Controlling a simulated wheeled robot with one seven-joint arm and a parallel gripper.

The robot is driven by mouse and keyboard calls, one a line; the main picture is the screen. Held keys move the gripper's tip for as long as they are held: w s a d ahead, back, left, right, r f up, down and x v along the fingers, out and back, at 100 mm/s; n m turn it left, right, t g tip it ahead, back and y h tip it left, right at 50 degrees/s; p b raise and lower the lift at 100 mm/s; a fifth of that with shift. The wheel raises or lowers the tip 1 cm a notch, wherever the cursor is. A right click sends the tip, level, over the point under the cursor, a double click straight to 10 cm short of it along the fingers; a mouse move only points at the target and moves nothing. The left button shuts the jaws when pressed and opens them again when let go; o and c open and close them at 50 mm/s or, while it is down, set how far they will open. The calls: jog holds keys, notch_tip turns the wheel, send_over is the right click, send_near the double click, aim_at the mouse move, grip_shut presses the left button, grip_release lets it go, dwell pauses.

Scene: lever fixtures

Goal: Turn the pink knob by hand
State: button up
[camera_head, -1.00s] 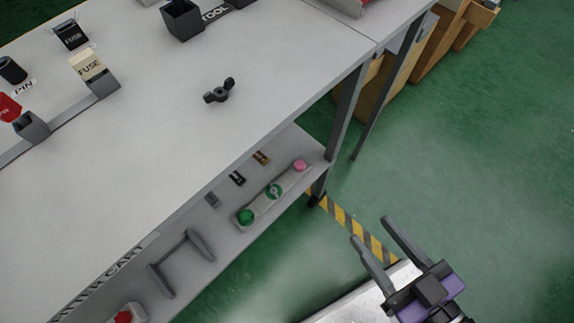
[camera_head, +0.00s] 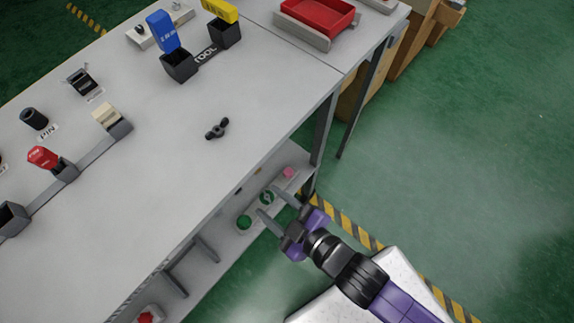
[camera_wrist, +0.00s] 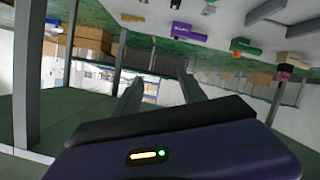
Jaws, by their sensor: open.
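The pink knob (camera_head: 289,172) is at the far right end of a pale strip (camera_head: 278,184) on the lower shelf, beside the table leg. A green round disc (camera_head: 267,198) and a green knob (camera_head: 244,222) are on the same strip. My gripper (camera_head: 266,200) is open and empty, its fingers pointing up-left over the strip's outer edge in the head view. It appears below the pink knob in the picture, apart from it; its height is unclear. In the wrist view both open fingers (camera_wrist: 160,85) show with nothing between them.
The white tabletop (camera_head: 150,150) overhangs the shelf and has a black wing-shaped knob (camera_head: 216,130) on it. A dark table leg (camera_head: 323,130) stands close to the pink knob. A grey handle (camera_head: 190,265) is on the shelf. Green floor to the right is open.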

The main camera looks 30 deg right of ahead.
jog(key=w+a+f+n+g+h+p, duration=0.1)
jog(key=w+a+f+n+g+p, duration=0.25)
jog(key=w+n, duration=0.3)
jog(key=n+g+h+p, duration=0.3)
jog(key=n+g+h, duration=0.2)
jog(key=n+h, duration=0.5)
send_near(288, 171)
jog(key=n, duration=0.1)
jog(key=shift+y, duration=0.3)
jog(key=b+x, duration=0.2)
jog(key=x, duration=0.6)
jog(key=shift+d, duration=0.35)
grip_shut()
